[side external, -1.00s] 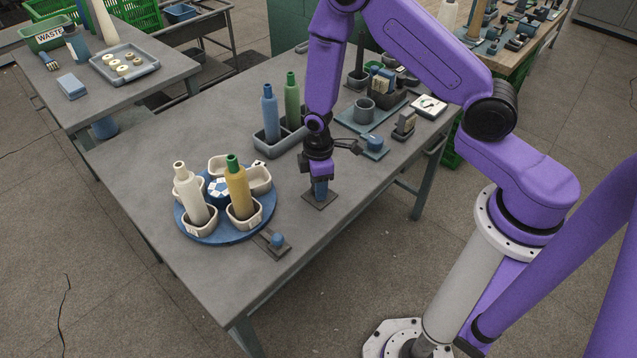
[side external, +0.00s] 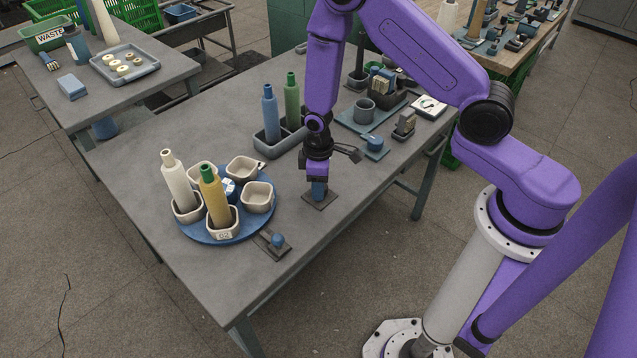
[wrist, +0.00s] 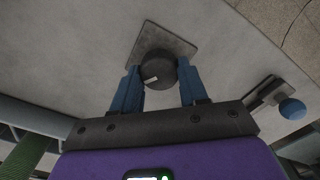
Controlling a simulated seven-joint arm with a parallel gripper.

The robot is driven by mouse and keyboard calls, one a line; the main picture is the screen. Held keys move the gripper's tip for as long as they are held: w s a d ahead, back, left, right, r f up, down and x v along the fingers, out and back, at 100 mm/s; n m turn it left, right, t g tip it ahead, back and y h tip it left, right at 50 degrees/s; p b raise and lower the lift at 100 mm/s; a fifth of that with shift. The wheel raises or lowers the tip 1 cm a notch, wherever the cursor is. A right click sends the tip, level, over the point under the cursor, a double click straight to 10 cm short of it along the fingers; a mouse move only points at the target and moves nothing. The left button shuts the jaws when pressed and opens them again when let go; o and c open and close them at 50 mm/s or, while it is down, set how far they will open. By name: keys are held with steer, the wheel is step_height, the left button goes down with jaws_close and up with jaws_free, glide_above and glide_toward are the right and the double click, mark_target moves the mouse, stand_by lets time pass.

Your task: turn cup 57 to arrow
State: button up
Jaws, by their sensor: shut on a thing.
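A blue turntable (side external: 236,233) carries several pale cups around a white-and-blue hub (side external: 229,187). The front cup (side external: 222,228) holds a yellow bottle and has a small label, which I cannot read surely. The left cup (side external: 188,214) holds a cream bottle (side external: 178,181). The cups at the right (side external: 257,198) and back look empty. I cannot make out number 57 or surely tell the arrow. My gripper (side external: 319,190) points down, right of the turntable. In the wrist view its blue fingers are shut on a round black knob (wrist: 158,72) with a white mark, on a square plate (wrist: 176,45).
A small plate with a blue ball knob (side external: 277,241) lies at the table's front edge, close to the turntable. Behind, a grey holder (side external: 268,143) carries a blue and a green bottle. A tray with a mug (side external: 364,110) stands at the back right.

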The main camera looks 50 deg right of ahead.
steer(key=o, duration=1.1)
steer(key=shift+c, duration=0.2)
steer(key=shift+r, duration=0.1)
step_height(320, 180, up, 17)
steer(key=shift+r, duration=0.15)
